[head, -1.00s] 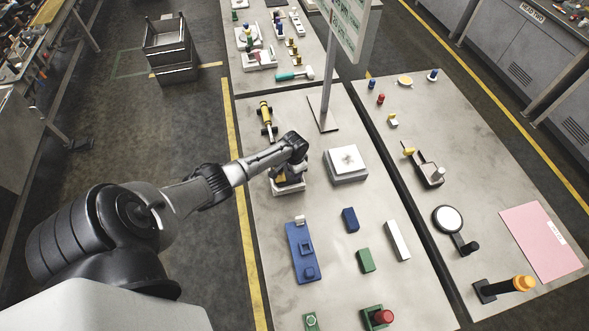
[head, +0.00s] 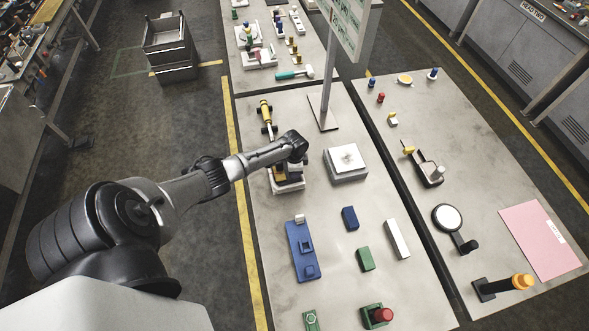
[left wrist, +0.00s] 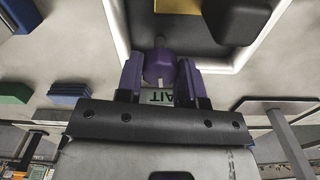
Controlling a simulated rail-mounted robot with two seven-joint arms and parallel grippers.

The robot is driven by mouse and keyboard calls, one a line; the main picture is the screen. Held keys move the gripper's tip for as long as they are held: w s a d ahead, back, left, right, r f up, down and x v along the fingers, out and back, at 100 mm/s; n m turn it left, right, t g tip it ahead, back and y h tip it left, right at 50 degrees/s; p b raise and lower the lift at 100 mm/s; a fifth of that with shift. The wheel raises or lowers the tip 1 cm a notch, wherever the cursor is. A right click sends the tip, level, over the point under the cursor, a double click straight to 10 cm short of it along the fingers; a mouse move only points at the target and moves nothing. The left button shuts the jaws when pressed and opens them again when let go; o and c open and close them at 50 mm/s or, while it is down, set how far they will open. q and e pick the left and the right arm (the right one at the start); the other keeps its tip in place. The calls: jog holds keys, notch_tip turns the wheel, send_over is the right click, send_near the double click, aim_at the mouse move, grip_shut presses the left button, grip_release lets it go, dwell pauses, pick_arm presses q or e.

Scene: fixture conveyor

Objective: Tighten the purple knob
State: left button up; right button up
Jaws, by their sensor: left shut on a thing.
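The purple knob (left wrist: 159,66) is in the left wrist view, at the near edge of a white-rimmed fixture. My left gripper (left wrist: 161,78) is shut on it, with one dark finger on each side. In the head view the left gripper (head: 287,172) points down over the white-based fixture (head: 289,188), and my wrist hides the knob. A small label with letters (left wrist: 158,97), partly covered, shows between the fingers. My right gripper is in neither view.
A blue plate (head: 302,252) lies in front. A sign post (head: 327,90) rises behind.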

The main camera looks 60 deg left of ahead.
pick_arm(q)
jog(key=shift+f, duration=0.1)
jog(key=o, duration=0.9)
jog(key=shift+r, duration=6.95)
